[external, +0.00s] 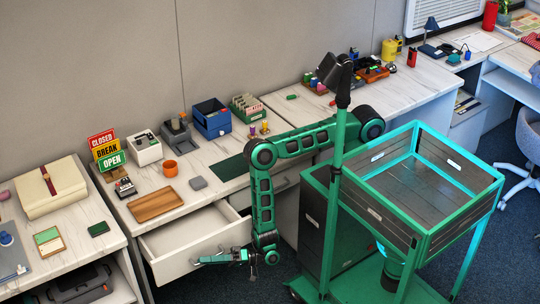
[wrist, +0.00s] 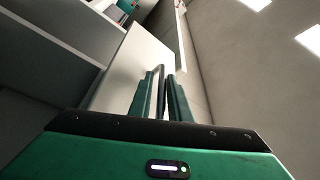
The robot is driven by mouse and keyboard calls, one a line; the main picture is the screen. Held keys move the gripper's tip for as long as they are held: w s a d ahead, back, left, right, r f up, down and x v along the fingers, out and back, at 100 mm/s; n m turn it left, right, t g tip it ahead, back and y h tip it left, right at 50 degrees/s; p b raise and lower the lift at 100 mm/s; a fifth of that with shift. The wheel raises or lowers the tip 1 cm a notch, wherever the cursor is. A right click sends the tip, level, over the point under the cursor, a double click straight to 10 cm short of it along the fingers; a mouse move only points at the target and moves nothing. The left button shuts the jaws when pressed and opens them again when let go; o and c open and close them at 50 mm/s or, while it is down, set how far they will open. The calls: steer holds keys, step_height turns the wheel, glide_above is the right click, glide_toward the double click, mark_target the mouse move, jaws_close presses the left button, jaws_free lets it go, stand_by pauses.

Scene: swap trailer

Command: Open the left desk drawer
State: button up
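The left desk drawer (external: 182,236) is white and stands pulled well out from under the desk, its empty inside showing in the external view. Its pale front panel (wrist: 118,68) shows in the wrist view. My gripper (external: 205,260) is low at the outer side of the drawer front, pointing left. In the wrist view its two green fingers (wrist: 161,95) lie close on either side of the drawer's bar handle (wrist: 161,72), with the bar between them. The handle's lower part is hidden by the gripper body.
A second drawer front (external: 281,185) is right of the open drawer. A side table with a cream box (external: 48,192) is at left.

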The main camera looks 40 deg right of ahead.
steer(key=v, duration=0.7)
steer(key=shift+d, duration=0.25)
steer(key=shift+o, duration=0.2)
steer(key=shift+s, duration=0.1)
